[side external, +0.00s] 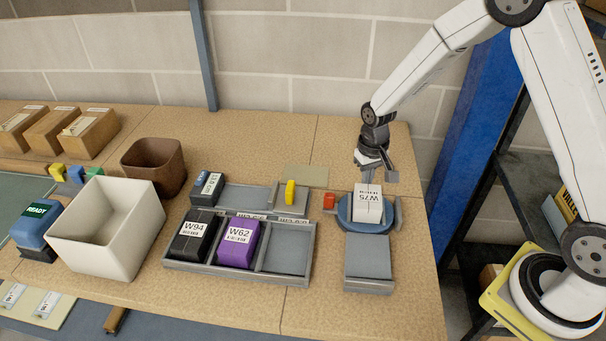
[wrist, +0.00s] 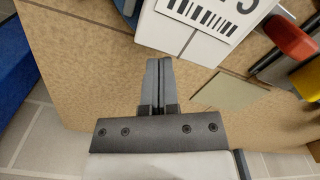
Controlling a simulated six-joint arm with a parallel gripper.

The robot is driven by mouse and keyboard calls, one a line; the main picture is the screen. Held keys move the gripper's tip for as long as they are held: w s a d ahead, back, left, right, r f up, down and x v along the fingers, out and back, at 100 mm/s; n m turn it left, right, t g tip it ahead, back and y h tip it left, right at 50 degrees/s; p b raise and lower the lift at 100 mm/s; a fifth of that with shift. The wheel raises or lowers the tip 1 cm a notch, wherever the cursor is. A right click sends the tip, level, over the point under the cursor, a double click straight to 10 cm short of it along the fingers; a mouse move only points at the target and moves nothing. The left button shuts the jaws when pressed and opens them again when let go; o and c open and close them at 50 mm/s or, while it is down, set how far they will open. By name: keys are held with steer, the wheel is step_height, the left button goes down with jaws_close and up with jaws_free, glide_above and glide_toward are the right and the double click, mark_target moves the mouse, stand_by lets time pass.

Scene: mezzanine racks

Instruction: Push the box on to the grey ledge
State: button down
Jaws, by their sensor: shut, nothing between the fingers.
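The white box marked W75 (side external: 367,205) stands on a blue round turntable (side external: 352,224). The grey ledge (side external: 368,258) lies directly in front of the turntable, on the near side, and is empty. My gripper (side external: 368,180) is shut and empty, pointing down at the far side of the box. In the wrist view its closed fingertips (wrist: 158,64) are close to the lower edge of the white box (wrist: 190,32), whose barcode label shows. I cannot tell whether the fingers touch the box.
A grey tray (side external: 285,262) holds a black box W94 (side external: 195,240) and a purple box W62 (side external: 238,242), with one slot empty. A white bin (side external: 100,238) stands further left. The table's right edge is close.

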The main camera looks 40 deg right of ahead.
mark_target(368, 189)
steer(key=shift+s+a, duration=0.15)
steer(key=shift+a, duration=0.05)
steer(key=shift+s+a, duration=0.25)
steer(key=shift+s+a, duration=0.1)
steer(key=shift+s, duration=0.05)
stand_by(0.6)
steer(key=shift+s+a, duration=0.3)
steer(key=shift+s+a, duration=0.1)
stand_by(0.6)
steer(key=shift+s+a, duration=0.3)
steer(key=shift+s+a, duration=0.15)
steer(key=shift+a, duration=0.05)
stand_by(0.5)
steer(key=shift+s+a, duration=0.15)
steer(key=shift+s, duration=0.05)
steer(key=shift+s+a, duration=0.1)
